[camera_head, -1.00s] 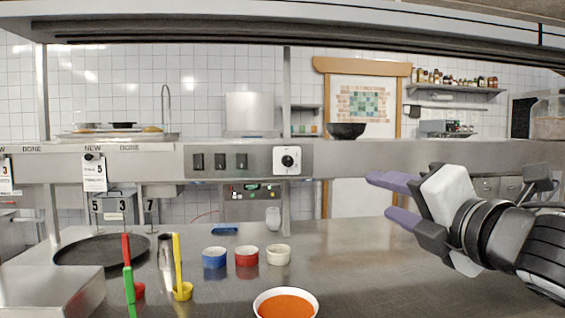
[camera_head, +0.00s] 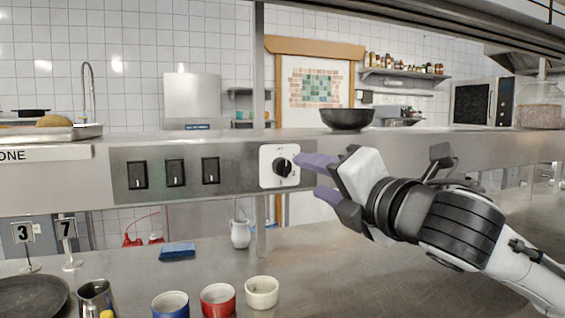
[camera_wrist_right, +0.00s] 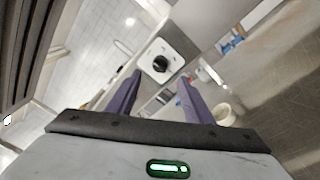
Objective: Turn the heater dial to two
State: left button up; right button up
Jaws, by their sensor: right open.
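The heater dial (camera_head: 282,167) is a black knob on a white square plate, set in the steel shelf's front panel. It also shows in the right wrist view (camera_wrist_right: 160,63), ahead of the fingers. My right gripper (camera_head: 311,178) has purple fingers and is open and empty. Its upper fingertip is close to the right edge of the dial plate; I cannot tell whether it touches. In the right wrist view the dial lies just beyond and between the two fingertips. The knob's number setting is too small to read. My left gripper is not in view.
Three black switches (camera_head: 175,173) sit left of the dial. A black bowl (camera_head: 347,118) stands on the shelf above. Below on the counter are blue, red and cream (camera_head: 262,292) cups, a white jug (camera_head: 240,233) and a blue sponge (camera_head: 177,252). The counter's right part is clear.

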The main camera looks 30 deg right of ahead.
aim_at(288, 169)
jog(key=w+p, duration=0.1)
jog(key=w, duration=0.1)
jog(key=w+p, duration=0.2)
jog(key=w, duration=0.1)
jog(key=w+d+p, duration=0.1)
jog(key=w, duration=0.2)
jog(key=shift+w, duration=0.1)
jog(key=shift+w+d, duration=0.1)
jog(key=shift+w, duration=0.5)
jog(key=c, duration=1)
jog(key=shift+f, duration=0.1)
jog(key=shift+c, duration=0.2)
